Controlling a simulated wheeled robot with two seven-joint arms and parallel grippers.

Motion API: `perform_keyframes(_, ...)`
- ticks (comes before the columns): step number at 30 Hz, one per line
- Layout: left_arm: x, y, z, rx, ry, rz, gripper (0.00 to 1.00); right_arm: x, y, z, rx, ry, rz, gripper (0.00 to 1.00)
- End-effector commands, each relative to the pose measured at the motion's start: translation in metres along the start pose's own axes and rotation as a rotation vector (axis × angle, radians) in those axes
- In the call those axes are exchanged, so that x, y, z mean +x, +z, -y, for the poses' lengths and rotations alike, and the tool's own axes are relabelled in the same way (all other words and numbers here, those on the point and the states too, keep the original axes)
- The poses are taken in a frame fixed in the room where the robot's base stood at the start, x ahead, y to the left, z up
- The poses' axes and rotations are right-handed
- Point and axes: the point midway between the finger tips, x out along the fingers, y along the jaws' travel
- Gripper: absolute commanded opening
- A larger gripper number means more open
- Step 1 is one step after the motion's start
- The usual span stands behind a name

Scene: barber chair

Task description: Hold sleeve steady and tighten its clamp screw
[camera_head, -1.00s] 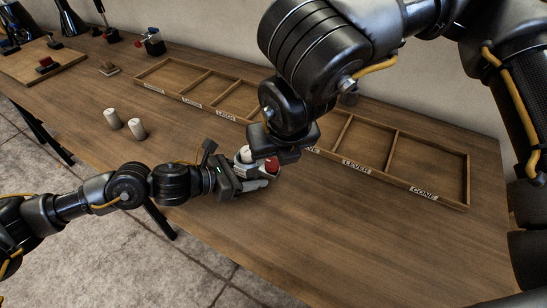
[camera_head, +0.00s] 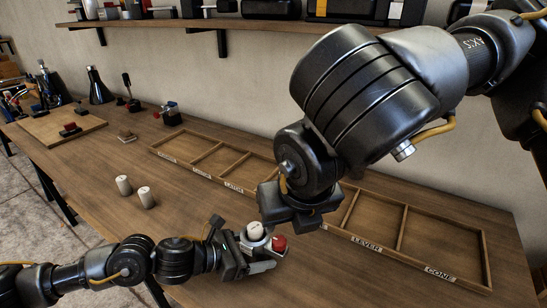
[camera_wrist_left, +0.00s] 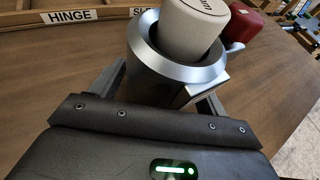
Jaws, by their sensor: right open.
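A silver metal sleeve (camera_wrist_left: 152,62) stands with a beige cone (camera_wrist_left: 190,28) in it. In the head view the cone's top (camera_head: 256,231) shows, with the red knob of the clamp screw (camera_head: 279,243) at its right. The knob also shows behind the cone in the left wrist view (camera_wrist_left: 246,22). My left gripper (camera_head: 252,258) has its fingers on either side of the sleeve, shut on it. My right gripper (camera_head: 290,215) is open and empty, above and apart from the knob; its fingertips are partly hidden. The knob's underside is hidden.
A wooden compartment tray (camera_head: 410,262) with labels lies along the back of the table (camera_head: 330,280). A board (camera_head: 62,127) and tools lie far left. A shelf (camera_head: 160,22) hangs on the wall. The table right of the sleeve is clear.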

Motion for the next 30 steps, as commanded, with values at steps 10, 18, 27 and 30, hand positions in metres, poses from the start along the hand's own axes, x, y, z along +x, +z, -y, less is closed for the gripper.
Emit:
perform_keyframes(10,-0.001,0.000,0.000,0.000,0.001,0.000,0.85,0.000,0.000,0.000,0.000,0.000,0.000,0.50)
perform_keyframes(18,-0.036,0.000,-0.001,0.001,0.003,0.000,0.85,0.000,0.000,0.000,0.000,0.000,0.000,0.50)
perform_keyframes(27,-0.097,-0.001,-0.001,0.000,0.003,-0.002,0.85,0.000,0.000,0.000,0.000,0.000,0.000,0.50)
perform_keyframes(30,-0.109,-0.001,-0.001,0.000,0.002,0.000,0.85,0.000,0.000,0.000,0.000,0.000,0.000,0.50)
